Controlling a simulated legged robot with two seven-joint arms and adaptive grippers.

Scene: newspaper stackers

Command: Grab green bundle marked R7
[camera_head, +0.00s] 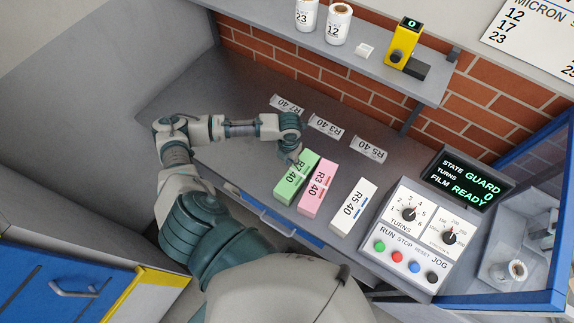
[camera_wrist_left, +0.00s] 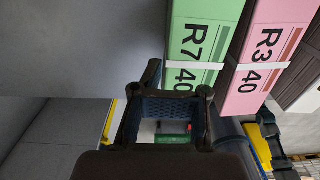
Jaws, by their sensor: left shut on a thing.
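The green bundle marked R7 40 (camera_head: 296,180) lies on the grey bench, at the left of a row of bundles. It also shows large in the left wrist view (camera_wrist_left: 205,35), with a white band around it. My left gripper (camera_head: 292,157) is at its upper left part in the head view and covers some of its marking. In the left wrist view my left gripper (camera_wrist_left: 178,100) is at the end of the green bundle, and it is shut on it. The exact finger contact is partly hidden. My right gripper is not in view.
A pink bundle marked R3 (camera_head: 317,188) lies close beside the green one. A white R5 bundle (camera_head: 353,207) is further right. Label plates, such as the R7 plate (camera_head: 287,105), stand behind. A control panel (camera_head: 415,236) is at right. A shelf (camera_head: 350,62) overhangs the back.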

